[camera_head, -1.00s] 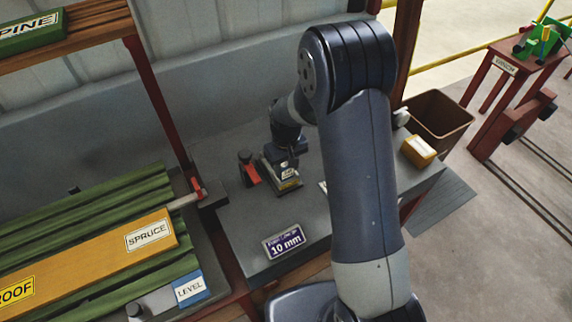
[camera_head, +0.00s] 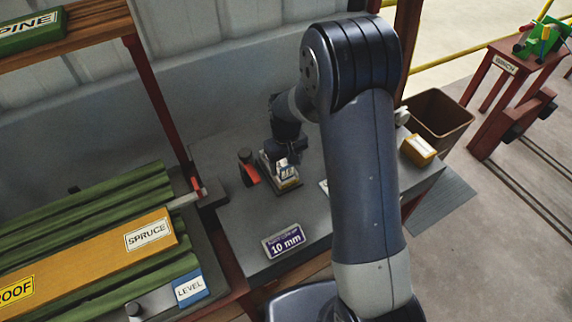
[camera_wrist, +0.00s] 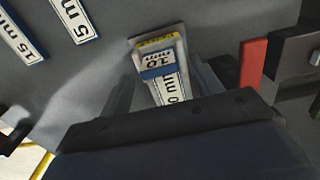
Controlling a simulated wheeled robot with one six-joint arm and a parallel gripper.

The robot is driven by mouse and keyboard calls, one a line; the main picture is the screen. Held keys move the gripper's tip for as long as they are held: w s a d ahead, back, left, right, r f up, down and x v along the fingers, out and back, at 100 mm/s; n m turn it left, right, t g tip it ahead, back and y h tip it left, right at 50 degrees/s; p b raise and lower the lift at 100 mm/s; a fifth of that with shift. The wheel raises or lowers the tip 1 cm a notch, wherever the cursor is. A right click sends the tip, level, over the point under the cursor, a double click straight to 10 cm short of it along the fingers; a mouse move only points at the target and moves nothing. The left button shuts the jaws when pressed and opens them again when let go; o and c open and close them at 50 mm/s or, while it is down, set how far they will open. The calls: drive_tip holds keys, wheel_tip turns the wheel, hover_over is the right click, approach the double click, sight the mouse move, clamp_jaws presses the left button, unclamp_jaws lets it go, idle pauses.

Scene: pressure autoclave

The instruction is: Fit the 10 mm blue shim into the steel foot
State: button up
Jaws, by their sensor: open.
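The blue shim (camera_wrist: 152,73), with a "10 mm" white label, lies in the steel foot (camera_wrist: 136,56), inside its side walls. The foot has a yellow label at its far end and also shows in the head view (camera_head: 291,186) on the grey bench. I cannot tell whether the shim is fully down. My gripper (camera_wrist: 163,78) is open, with one finger on each side of the shim and foot. It also shows in the head view (camera_head: 288,158), just over the foot. My gripper's body hides the near end of the shim.
A 5 mm plate (camera_wrist: 76,18) and a 15 mm plate (camera_wrist: 20,36) lie left in the wrist view. A red-handled tool (camera_head: 250,172) stands close left of the foot. A yellow box (camera_head: 418,152) is to the right.

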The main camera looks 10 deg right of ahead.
wheel_tip(320, 180, up, 11)
drive_tip(key=shift+b, duration=0.4)
wheel_tip(320, 180, down, 12)
drive_tip(key=shift+f+p, duration=0.1)
drive_tip(key=shift+p, duration=0.5)
drive_tip(key=shift+r+b, duration=0.35)
drive_tip(key=shift+r, duration=1.5)
